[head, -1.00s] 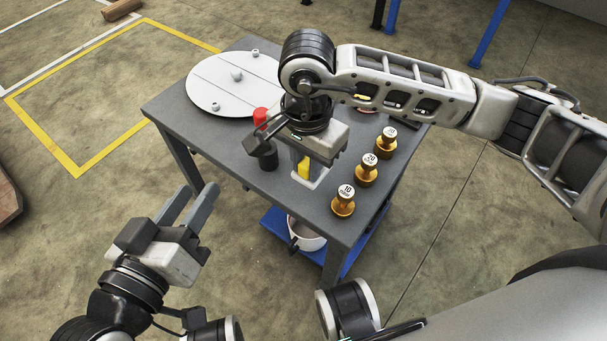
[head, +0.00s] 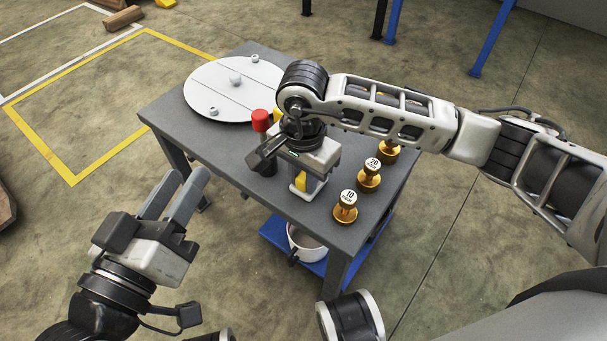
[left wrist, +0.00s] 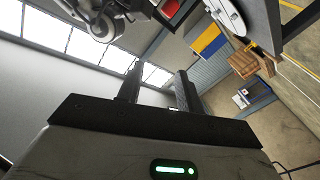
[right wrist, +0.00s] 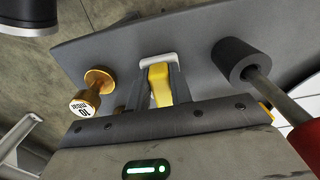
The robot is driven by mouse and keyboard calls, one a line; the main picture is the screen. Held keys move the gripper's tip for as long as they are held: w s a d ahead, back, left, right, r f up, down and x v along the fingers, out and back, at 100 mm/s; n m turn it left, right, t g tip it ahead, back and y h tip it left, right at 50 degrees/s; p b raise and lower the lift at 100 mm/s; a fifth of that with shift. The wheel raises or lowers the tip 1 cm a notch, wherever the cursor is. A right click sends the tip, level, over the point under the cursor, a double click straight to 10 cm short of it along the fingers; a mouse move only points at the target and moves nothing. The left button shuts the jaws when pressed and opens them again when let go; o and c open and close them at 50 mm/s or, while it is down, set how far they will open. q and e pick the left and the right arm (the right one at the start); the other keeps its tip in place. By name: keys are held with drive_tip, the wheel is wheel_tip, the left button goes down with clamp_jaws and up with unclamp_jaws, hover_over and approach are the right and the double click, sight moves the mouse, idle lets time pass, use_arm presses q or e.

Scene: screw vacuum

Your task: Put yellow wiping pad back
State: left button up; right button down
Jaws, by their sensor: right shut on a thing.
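The yellow wiping pad (head: 301,182) is between the fingers of my right gripper (head: 305,185), over the front part of the grey table. In the right wrist view the yellow pad (right wrist: 159,86) shows between the two fingers, with a white rim (right wrist: 159,60) around its far end. The right gripper is shut on the pad and hides part of it. I cannot tell whether the pad's lower end touches the table. My left gripper (head: 176,190) is open and empty, off the table's left front side; its fingers stand apart in the left wrist view (left wrist: 160,88).
Brass weights (head: 346,207) line the table's right side. A black cylinder with a red top (head: 260,120) stands left of the right gripper. A white round plate (head: 232,92) lies at the back of the table (head: 215,150). A white bucket (head: 304,243) is on the lower blue shelf.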

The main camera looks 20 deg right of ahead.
sight(303, 176)
drive_tip(key=c, duration=1.3)
unclamp_jaws()
use_arm(q)
drive_tip(key=shift+w+r, duration=0.1)
drive_tip(key=shift+r, duration=0.05)
use_arm(e)
drive_tip(key=shift+o, duration=0.2)
drive_tip(key=shift+r+p, duration=0.3)
drive_tip(key=shift+r, duration=0.05)
wheel_tip(303, 176, up, 5)
drive_tip(key=shift+r+p, duration=0.1)
drive_tip(key=shift+p, duration=0.9)
use_arm(q)
drive_tip(key=shift+s+a+f+m+g+y+p, duration=0.15)
drive_tip(key=shift+s+f+m+g+y+p, duration=0.2)
drive_tip(key=shift+f, duration=0.3)
drive_tip(key=shift+s+a+f+m+g+y+p, duration=0.15)
drive_tip(key=shift+f+g+y+p, duration=0.25)
drive_tip(key=shift+f+p, duration=0.2)
use_arm(e)
wheel_tip(303, 176, up, 6)
drive_tip(key=shift+r, duration=0.2)
